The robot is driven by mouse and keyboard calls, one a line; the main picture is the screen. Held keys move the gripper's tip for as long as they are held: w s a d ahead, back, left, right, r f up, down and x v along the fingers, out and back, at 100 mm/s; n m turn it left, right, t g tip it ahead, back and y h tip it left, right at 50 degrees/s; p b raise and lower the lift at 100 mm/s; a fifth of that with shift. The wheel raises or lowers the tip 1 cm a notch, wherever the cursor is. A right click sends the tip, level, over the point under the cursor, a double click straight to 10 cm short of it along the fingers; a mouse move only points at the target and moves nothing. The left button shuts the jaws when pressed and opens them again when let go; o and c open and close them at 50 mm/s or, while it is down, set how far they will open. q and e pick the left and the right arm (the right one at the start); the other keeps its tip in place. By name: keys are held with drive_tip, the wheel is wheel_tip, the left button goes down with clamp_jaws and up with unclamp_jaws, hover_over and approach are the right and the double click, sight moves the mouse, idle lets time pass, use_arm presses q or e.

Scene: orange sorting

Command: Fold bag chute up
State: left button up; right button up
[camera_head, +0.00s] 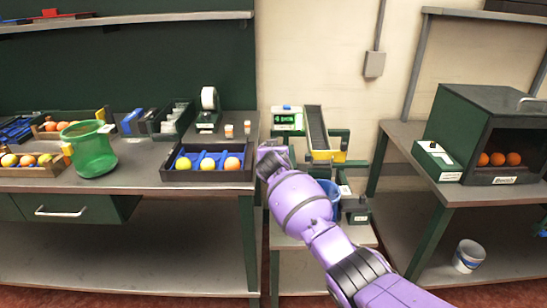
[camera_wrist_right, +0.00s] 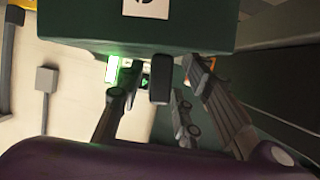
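A dark, ribbed sloping chute (camera_head: 317,128) with a yellow lower end stands on the low bench, beside a unit with a green display (camera_head: 287,119). I cannot tell for sure that it is the bag chute. My purple right arm reaches in from the lower right, over the bench. My right gripper's fingers are mostly hidden in the head view. In the right wrist view the right gripper (camera_wrist_right: 160,110) has its fingers spread apart, near a dark green box (camera_wrist_right: 150,35) and a black tab (camera_wrist_right: 160,82) below it. Contact is unclear. My left gripper is not in view.
A blue container (camera_head: 330,196) is partly behind my right arm. A dark green box (camera_head: 490,120) holding oranges stands on the right bench.

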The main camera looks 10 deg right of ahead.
drive_tip(key=v, duration=1.1)
drive_tip(key=shift+s, duration=0.25)
drive_tip(key=a+r+n+t+y, duration=0.2)
drive_tip(key=a+n+y, duration=0.1)
drive_tip(key=a, duration=0.2)
drive_tip(key=s+f+n+y+p, duration=0.2)
drive_tip(key=s+f+p, duration=0.1)
drive_tip(key=s+f, duration=1.15)
use_arm(q)
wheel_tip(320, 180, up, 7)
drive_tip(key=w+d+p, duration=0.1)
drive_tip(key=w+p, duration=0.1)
drive_tip(key=p, duration=0.1)
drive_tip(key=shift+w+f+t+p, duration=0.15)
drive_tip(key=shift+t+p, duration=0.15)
use_arm(e)
drive_tip(key=s+d+f+g, duration=0.2)
drive_tip(key=s+f, duration=0.3)
drive_tip(key=s, duration=0.9)
drive_tip(key=s+d+f+m+g, duration=0.1)
drive_tip(key=s+f, duration=0.5)
drive_tip(key=s, duration=0.9)
drive_tip(key=s+d+f+m+g+h, duration=0.1)
drive_tip(key=s+d+f+g, duration=0.2)
drive_tip(key=s, duration=1.1)
wheel_tip(320, 180, down, 3)
drive_tip(key=shift+s+r, duration=0.15)
drive_tip(key=shift+s, duration=0.2)
